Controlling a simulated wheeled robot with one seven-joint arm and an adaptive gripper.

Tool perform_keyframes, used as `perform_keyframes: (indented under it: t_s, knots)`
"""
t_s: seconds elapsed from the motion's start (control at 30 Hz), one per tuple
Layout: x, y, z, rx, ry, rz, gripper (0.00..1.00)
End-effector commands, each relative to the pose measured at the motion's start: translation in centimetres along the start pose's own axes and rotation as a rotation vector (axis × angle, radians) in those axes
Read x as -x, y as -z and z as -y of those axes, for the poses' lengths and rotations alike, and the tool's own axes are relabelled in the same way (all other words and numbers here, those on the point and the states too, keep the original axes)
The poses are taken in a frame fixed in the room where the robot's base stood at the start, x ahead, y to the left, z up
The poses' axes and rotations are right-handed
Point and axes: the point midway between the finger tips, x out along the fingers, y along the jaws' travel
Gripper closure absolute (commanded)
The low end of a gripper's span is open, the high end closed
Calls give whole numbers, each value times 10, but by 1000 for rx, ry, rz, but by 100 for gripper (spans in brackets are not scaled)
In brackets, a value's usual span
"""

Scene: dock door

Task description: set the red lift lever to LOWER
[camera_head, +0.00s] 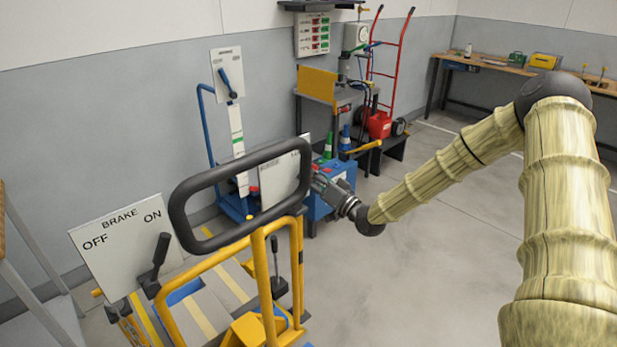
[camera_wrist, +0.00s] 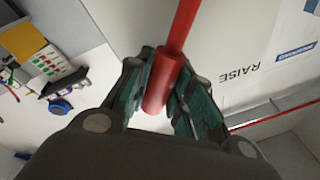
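The red lift lever (camera_wrist: 161,80) is a red rod with a thicker grip, seen in the wrist view. It runs up past the top edge, so its pivot is out of view. A white plate (camera_wrist: 240,45) behind it reads RAISE, to the right of the lever; no LOWER marking is in view. My gripper (camera_wrist: 163,75) has its teal-padded fingers closed on both sides of the red grip. In the head view, my gripper (camera_head: 318,182) is beside a white plate (camera_head: 280,183), partly behind a black loop handle. The lever cannot be made out there.
A yellow cart frame (camera_head: 265,270) with the black loop handle (camera_head: 178,205) stands in front. A BRAKE panel (camera_head: 122,236) with a black lever is at left. A blue stand (camera_head: 213,140) and a grey cart (camera_head: 345,98) stand behind. Open floor (camera_head: 440,250) lies right of the cart.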

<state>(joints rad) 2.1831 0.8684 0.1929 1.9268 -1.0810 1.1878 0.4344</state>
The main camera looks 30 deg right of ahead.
Motion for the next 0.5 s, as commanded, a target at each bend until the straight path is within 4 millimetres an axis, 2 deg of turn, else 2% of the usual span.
perform_keyframes:
  t_s: [0.03, 0.1, 0.5]
  knots:
    - [2, -1, -3, -2, -5, 1, 69]
    - [1, -1, -2, -1, -4, 1, 56]
    - [3, -1, 0, 0, -1, 1, 56]
